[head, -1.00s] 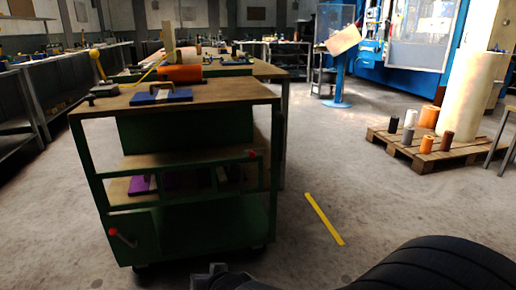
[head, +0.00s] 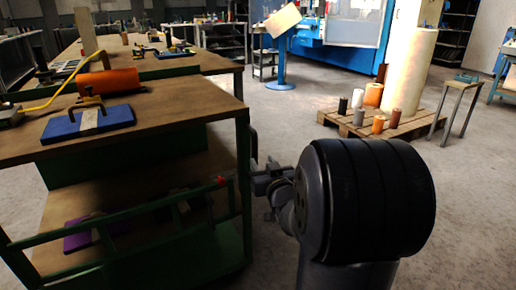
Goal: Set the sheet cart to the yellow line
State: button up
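The sheet cart (head: 170,118), with a green frame and wooden top, fills the left of the head view. Its near left corner is cut off by the frame. A blue die plate (head: 60,128) with a handle lies on its top, and a purple one (head: 77,241) lies on the shelf below. My gripper (head: 262,180) is beside the cart's right post, close to a dark bar on that side. I cannot tell whether it touches, or whether its fingers are apart. The yellow floor line does not show now.
An orange roll (head: 108,82) and a yellow-handled tool lie behind the blue plate. A long bench (head: 215,62) stands behind the cart. A pallet (head: 330,121) with rolls and a small stool (head: 460,86) stand to the right. The floor between cart and pallet is clear.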

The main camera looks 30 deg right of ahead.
aim_at(256, 152)
jog(key=w, duration=0.2)
jog(key=w+b, duration=0.1)
jog(key=w, duration=0.2)
jog(key=w+d, duration=0.1)
jog(key=w, duration=0.2)
jog(key=shift+w+d, duration=0.1)
jog(key=shift+w, duration=0.15)
grip_shut()
